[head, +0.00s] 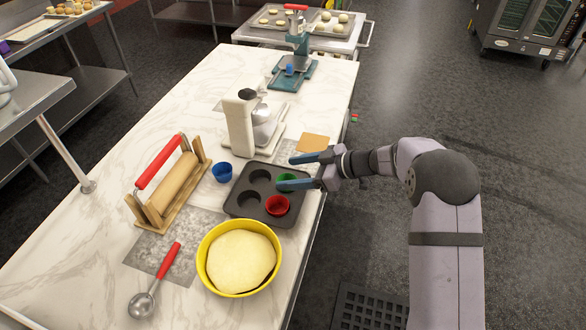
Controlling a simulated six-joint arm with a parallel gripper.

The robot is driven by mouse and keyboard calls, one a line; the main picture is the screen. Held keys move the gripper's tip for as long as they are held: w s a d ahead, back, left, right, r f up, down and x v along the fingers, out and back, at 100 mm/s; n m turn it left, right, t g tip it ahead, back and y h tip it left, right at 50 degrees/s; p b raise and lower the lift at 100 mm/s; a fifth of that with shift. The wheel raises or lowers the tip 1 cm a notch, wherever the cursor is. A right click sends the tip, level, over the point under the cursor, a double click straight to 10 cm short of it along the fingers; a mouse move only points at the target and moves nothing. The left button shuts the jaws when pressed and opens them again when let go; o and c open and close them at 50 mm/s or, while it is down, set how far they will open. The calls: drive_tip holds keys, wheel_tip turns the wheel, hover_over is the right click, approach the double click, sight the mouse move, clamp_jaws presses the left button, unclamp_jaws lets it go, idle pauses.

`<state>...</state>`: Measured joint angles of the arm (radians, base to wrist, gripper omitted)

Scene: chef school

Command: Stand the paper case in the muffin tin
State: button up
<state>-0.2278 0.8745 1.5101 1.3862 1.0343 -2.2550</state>
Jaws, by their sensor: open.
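The dark muffin tin (265,190) lies on the marble counter. A blue paper case (222,172) stands on the counter just off the tin's left far corner. A red paper case (277,205) sits in the near right cup of the tin. A green paper case (287,181) sits in a right-hand cup behind it, partly hidden by a finger. The left-hand cups look empty. My gripper (286,172) is open and empty, reaching in from the right with its blue fingers over the tin's far right part. The blue case is to the left, apart from it.
A yellow bowl of dough (212,283) stands close in front of the tin. A rolling pin on a wooden stand (170,187) is at left, a scoop (145,300) nearer. A white mixer (240,125) and an orange square (313,143) are behind the tin.

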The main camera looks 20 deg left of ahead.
drive_tip(key=b+v, duration=0.4)
drive_tip(key=v, duration=0.7)
drive_tip(key=shift+d, duration=0.35)
drive_tip(key=shift+r, duration=0.15)
drive_tip(key=s+d+f+m+h, duration=0.3)
drive_tip(key=s+d+m+h, duration=0.1)
drive_tip(key=s+d, duration=0.3)
drive_tip(key=s+d+f+m+h, duration=0.4)
drive_tip(key=s+d+m, duration=0.3)
drive_tip(key=s, duration=0.3)
drive_tip(key=s+d+f+m+h, duration=0.3)
drive_tip(key=s+d+m, duration=0.3)
drive_tip(key=s+d, duration=0.2)
drive_tip(key=shift+s+d+f+g+h, duration=0.25)
drive_tip(key=shift+s+d+g+h, duration=0.1)
drive_tip(key=shift+h, duration=0.25)
